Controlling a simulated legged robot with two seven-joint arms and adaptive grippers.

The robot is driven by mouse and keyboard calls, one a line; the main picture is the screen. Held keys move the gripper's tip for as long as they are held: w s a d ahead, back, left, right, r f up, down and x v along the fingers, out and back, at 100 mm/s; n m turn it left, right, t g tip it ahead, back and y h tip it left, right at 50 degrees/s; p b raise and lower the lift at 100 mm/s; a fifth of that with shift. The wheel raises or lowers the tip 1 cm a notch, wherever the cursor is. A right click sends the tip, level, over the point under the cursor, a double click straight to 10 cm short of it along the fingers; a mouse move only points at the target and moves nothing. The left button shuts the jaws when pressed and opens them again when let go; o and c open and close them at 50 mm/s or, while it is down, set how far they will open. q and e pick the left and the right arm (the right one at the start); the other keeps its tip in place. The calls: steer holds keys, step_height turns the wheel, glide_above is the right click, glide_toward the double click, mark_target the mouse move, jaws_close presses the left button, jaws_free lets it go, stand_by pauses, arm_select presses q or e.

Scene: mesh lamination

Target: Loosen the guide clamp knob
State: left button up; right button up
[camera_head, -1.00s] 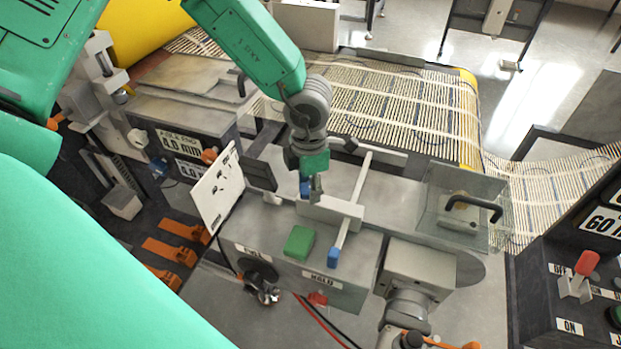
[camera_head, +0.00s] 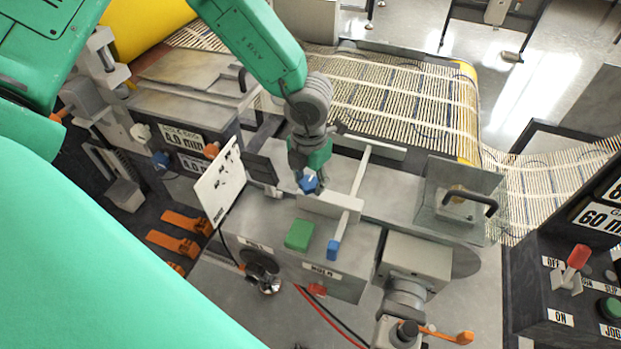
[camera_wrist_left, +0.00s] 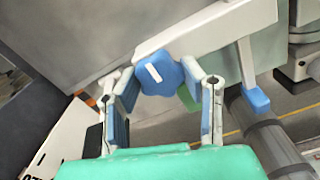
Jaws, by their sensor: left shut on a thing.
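The blue lobed clamp knob (camera_head: 309,182) with a white mark sits beside a pale guide block (camera_head: 331,205) on the machine's grey deck. It also shows in the left wrist view (camera_wrist_left: 161,76), in front of the pale guide bar (camera_wrist_left: 205,32). My left gripper (camera_head: 307,176) reaches down to the knob from above. In the left wrist view the fingers (camera_wrist_left: 163,92) lie on either side of the knob and are shut on it. The exact finger contact is partly hidden. My right gripper does not show in either view.
A white panel (camera_head: 219,184) stands left of the knob. A green block (camera_head: 298,234) and a blue-tipped rod (camera_head: 348,215) are near the front. A clear guard (camera_head: 455,205) with a black handle is at right. A slatted web (camera_head: 400,105) runs behind.

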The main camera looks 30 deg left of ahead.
mark_target(309, 181)
arm_select(q)
steer(key=o, duration=1.1)
steer(key=shift+o, duration=0.2)
steer(key=shift+r, duration=0.2)
step_height(309, 181, up, 11)
steer(key=shift+r, duration=0.2)
steer(key=shift+w+a, duration=0.1)
steer(key=shift+a, duration=0.05)
